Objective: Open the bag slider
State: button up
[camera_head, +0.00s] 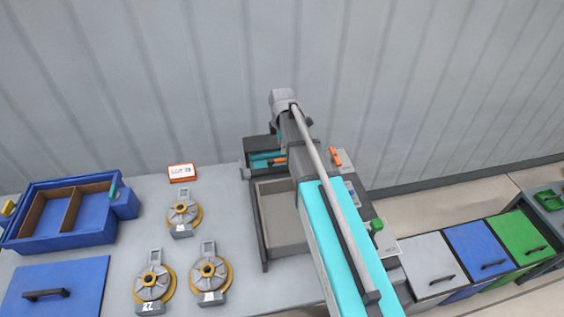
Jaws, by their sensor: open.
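I cannot clearly pick out a bag slider. A dark box-like unit (257,147) with cyan and orange parts stands at the back of the table, partly hidden behind my arm. A grey open bin (283,228) sits in front of it, its right side covered by my arm. An orange handle-like part (335,157) shows just right of my arm. My arm rises from the lower right over this area, and my gripper cannot be made out.
A blue divided box (70,243) and a blue lidded panel (85,270) are at left. Several grey-and-yellow round parts, such as one (184,212), lie on the table beside an orange-framed label display (182,172). Grey, blue and green lidded bins (481,249) stand at right.

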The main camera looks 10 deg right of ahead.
aim_at(282, 159)
jog(key=shift+f+b, duration=2.9)
jog(key=shift+f, duration=0.35)
grip_shut()
